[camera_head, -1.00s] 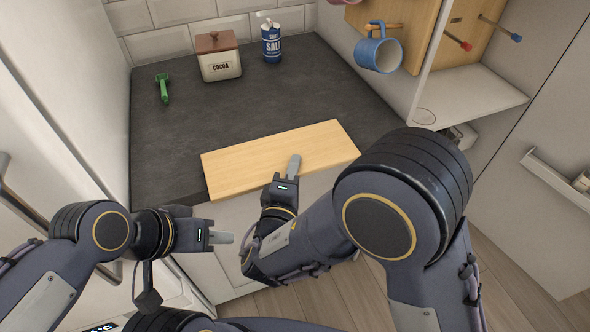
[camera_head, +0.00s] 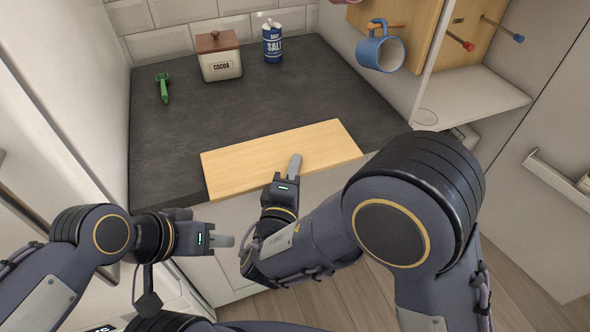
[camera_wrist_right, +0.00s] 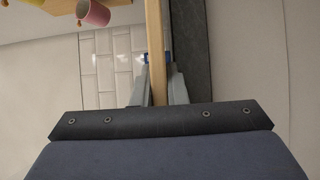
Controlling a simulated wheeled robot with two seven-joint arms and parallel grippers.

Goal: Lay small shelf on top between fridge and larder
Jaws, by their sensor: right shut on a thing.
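The small shelf, a pale wooden board (camera_head: 270,157), is level over the front edge of the slate worktop (camera_head: 220,112). My right gripper (camera_head: 294,166) is shut on its front edge. In the right wrist view the board (camera_wrist_right: 154,45) stands edge-on between the fingers (camera_wrist_right: 157,88), with a gap between it and the worktop (camera_wrist_right: 195,50). My left gripper (camera_head: 222,240) is in front of the worktop, holding nothing visible; its finger opening is unclear. A tall white unit (camera_head: 50,120) stands left and another (camera_head: 550,120) right; I cannot tell which is fridge or larder.
A cocoa tin (camera_head: 221,66), a salt container (camera_head: 272,45) and a green utensil (camera_head: 162,88) stand or lie at the back of the worktop. A blue mug (camera_head: 380,50) hangs from a peg at the right. The middle of the worktop is clear.

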